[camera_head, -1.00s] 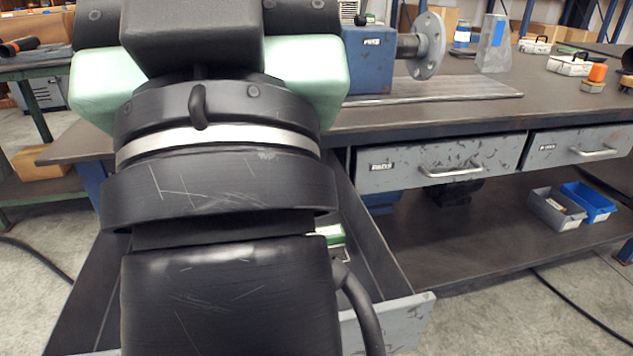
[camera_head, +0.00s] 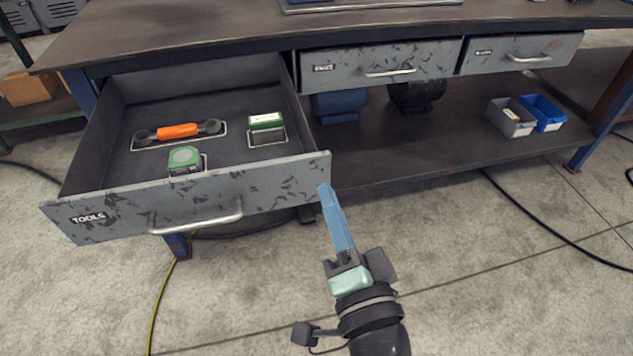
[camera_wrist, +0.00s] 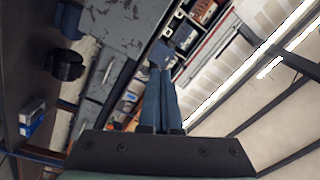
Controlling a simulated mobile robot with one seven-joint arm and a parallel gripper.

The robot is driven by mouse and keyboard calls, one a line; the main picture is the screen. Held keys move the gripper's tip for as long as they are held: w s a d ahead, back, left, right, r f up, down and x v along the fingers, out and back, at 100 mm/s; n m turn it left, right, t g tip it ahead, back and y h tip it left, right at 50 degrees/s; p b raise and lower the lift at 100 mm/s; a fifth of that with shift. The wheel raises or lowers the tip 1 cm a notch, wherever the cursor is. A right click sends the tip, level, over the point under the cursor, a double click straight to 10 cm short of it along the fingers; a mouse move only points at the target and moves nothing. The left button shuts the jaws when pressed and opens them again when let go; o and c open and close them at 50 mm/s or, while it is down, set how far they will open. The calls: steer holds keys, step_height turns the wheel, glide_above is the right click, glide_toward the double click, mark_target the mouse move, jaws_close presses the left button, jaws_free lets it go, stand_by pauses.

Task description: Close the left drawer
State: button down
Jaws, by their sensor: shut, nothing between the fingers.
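The left drawer (camera_head: 190,195), grey and scuffed with a "TOOLS" label, stands pulled far out from the workbench in the head view. Its bar handle (camera_head: 196,222) is on the front panel. My gripper (camera_head: 323,188) has its long blue fingers together, with nothing between them. The fingertips are at the right end of the drawer front, near its upper corner; I cannot tell whether they touch it. In the wrist view the fingers (camera_wrist: 158,75) point away toward a grey scuffed surface.
Two other drawers (camera_head: 380,65) (camera_head: 520,52) are shut. Grey (camera_head: 511,118) and blue bins (camera_head: 546,112) sit on the lower shelf. The floor in front is mostly clear.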

mark_target(309, 183)
steer(key=s+d+f+m, duration=0.1)
steer(key=s+f+m, duration=0.5)
steer(key=f, duration=0.2)
steer(key=shift+g+h, duration=0.3)
steer(key=shift+g, duration=0.1)
steer(key=p+x, duration=0.1)
steer(key=x, duration=1.3)
steer(key=shift+w+d+r, duration=0.1)
steer(key=shift+w+d, duration=0.05)
